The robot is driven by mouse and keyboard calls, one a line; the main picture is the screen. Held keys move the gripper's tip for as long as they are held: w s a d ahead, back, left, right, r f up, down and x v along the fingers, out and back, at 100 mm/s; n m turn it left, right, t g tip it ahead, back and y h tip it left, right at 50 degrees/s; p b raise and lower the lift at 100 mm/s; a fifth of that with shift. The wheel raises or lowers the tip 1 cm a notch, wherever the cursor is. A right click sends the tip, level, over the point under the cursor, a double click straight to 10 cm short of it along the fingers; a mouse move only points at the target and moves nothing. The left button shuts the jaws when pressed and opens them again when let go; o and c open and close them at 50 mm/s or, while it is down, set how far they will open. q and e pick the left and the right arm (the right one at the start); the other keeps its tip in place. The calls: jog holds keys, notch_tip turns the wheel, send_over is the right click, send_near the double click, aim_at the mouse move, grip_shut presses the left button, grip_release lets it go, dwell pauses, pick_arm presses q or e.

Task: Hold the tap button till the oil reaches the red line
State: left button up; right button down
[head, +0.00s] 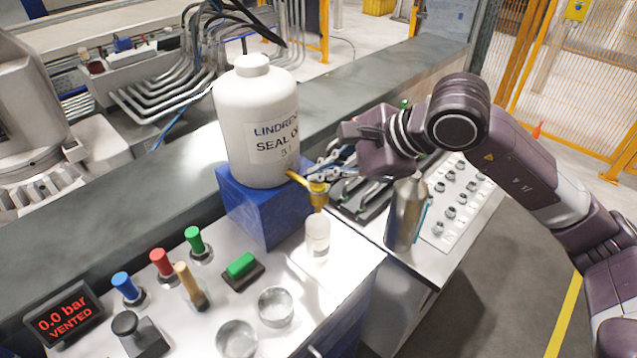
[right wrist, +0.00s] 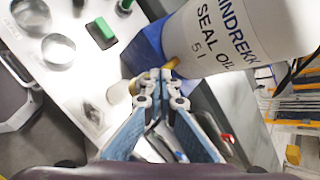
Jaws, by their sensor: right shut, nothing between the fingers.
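A white "Lindrekk Seal Oil 5 l" bottle (head: 255,115) stands on a blue block (head: 262,215); it also shows in the right wrist view (right wrist: 235,35). A brass tap (head: 318,196) sticks out from its lower front. A small clear cup (head: 317,236) stands upright below the tap's outlet. I cannot make out a red line or an oil level on it. My right gripper (head: 312,172) is shut and empty, its fingertips right at the tap; in the right wrist view the tips (right wrist: 160,77) partly hide the tap (right wrist: 171,64). Contact is unclear. My left gripper is out of view.
Two round metal dishes (head: 275,306) and a green button (head: 240,265) are on the bench left of the cup. Coloured knobs (head: 162,263) and a "0.0 bar vented" display (head: 63,315) are further left. A metal bottle (head: 407,213) stands under my right forearm.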

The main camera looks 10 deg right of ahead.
aim_at(322, 186)
jog(key=shift+f+b, duration=0.4)
jog(key=shift+b, duration=0.05)
dwell(0.3)
jog(key=shift+r, duration=0.15)
dwell(1.4)
jog(key=shift+r+p, duration=0.4)
jog(key=shift+r, duration=0.35)
jog(key=shift+r, duration=0.1)
jog(key=shift+r+p, duration=1.4)
jog(key=shift+r, duration=1.05)
